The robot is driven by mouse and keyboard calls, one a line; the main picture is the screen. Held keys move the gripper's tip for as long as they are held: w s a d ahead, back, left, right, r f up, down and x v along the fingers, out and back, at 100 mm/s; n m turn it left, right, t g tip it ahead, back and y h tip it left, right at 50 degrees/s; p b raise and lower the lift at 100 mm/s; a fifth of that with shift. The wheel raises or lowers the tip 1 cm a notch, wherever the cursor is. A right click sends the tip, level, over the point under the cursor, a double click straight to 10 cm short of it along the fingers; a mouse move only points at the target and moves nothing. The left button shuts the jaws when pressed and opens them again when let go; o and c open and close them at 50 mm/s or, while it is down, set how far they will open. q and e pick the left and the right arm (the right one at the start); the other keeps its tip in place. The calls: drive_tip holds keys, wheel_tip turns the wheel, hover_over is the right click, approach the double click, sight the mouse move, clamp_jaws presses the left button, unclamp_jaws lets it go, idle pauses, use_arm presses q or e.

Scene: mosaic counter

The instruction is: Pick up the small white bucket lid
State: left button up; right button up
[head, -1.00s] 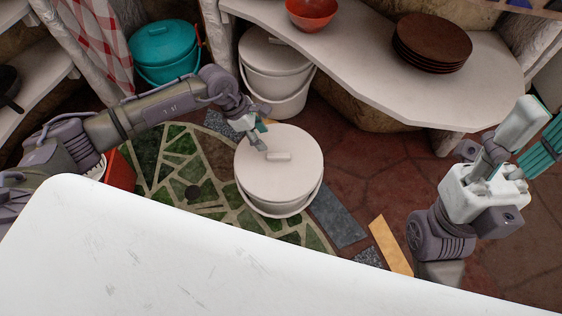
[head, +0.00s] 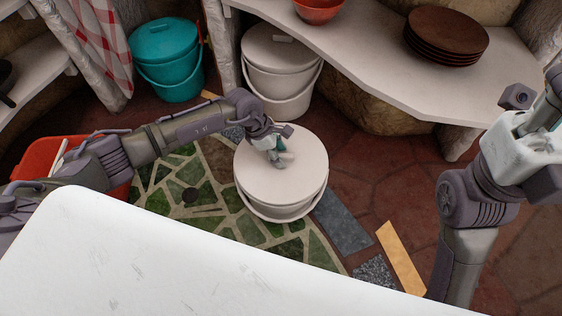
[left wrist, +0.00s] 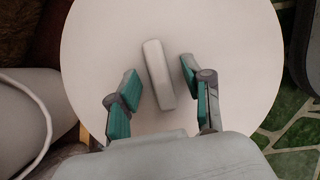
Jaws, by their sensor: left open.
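The small white bucket lid (head: 300,178) sits flat on the white bucket (head: 290,211) on the mosaic floor, in the middle of the head view. In the left wrist view the lid (left wrist: 225,60) fills most of the picture. Its bar handle (left wrist: 158,75) lies between the two teal fingertips. My left gripper (head: 280,158) is open over the lid, with a finger on each side of the handle (left wrist: 160,83) and gaps visible. In the head view the gripper hides the handle. My right gripper (head: 548,110) is at the right edge, partly cut off.
A larger white lidded bucket (head: 278,85) stands behind, under a shelf (head: 375,60) holding brown plates (head: 446,36) and a red bowl (head: 318,8). A teal bucket (head: 166,60) stands at the back left, a red bin (head: 40,152) at left. A white surface (head: 150,260) fills the front.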

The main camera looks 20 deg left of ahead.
use_arm(q)
clamp_jaws()
drive_tip(key=shift+r, duration=0.1)
